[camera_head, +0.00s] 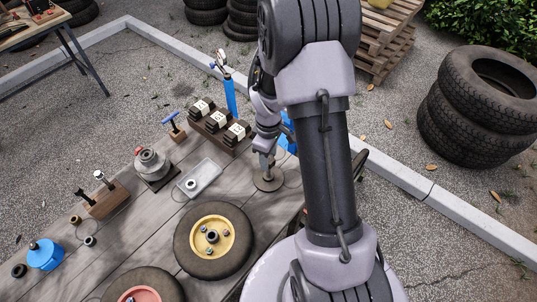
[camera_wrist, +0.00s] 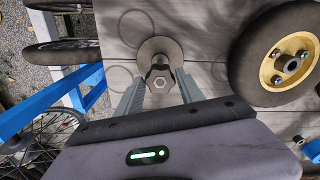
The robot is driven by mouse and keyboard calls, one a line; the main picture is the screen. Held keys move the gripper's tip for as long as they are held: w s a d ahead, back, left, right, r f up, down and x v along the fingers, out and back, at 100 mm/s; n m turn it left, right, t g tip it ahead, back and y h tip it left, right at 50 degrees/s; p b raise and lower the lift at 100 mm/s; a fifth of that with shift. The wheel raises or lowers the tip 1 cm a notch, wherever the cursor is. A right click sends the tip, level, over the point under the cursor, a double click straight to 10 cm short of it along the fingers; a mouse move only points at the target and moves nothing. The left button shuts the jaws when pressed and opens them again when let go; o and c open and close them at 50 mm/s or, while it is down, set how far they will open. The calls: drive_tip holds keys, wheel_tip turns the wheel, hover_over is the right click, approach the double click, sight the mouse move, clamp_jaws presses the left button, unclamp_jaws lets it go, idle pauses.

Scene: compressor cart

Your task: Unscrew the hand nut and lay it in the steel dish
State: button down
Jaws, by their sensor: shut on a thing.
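The hand nut (camera_wrist: 159,78) is a dark lobed knob with a bright hex centre. In the wrist view it sits between my fingertips, above a round grey disc (camera_wrist: 160,46) on the planks. My gripper (camera_wrist: 161,80) is shut on it. In the head view my gripper (camera_head: 267,163) points down over the same disc (camera_head: 268,184), and the nut is largely hidden there. I cannot tell whether the nut is still on its thread.
A yellow-hubbed wheel (camera_head: 184,240) lies in front of the tray. A stepped metal part on a dark base (camera_head: 152,163) and a wooden rack of dark blocks (camera_head: 213,132) stand behind. Bare planks lie between tray and disc.

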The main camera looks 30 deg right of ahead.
drive_tip(key=shift+s+n, duration=0.1)
drive_tip(key=shift+n, duration=0.2)
drive_tip(key=shift+f+n+p, duration=0.1)
drive_tip(key=shift+n+p, duration=0.2)
drive_tip(key=shift+n, duration=0.6)
drive_tip(key=shift+r+p, duration=2.05)
drive_tip(key=shift+r, duration=0.6)
drive_tip(key=shift+a+f, duration=0.1)
drive_tip(key=shift+f, duration=0.05)
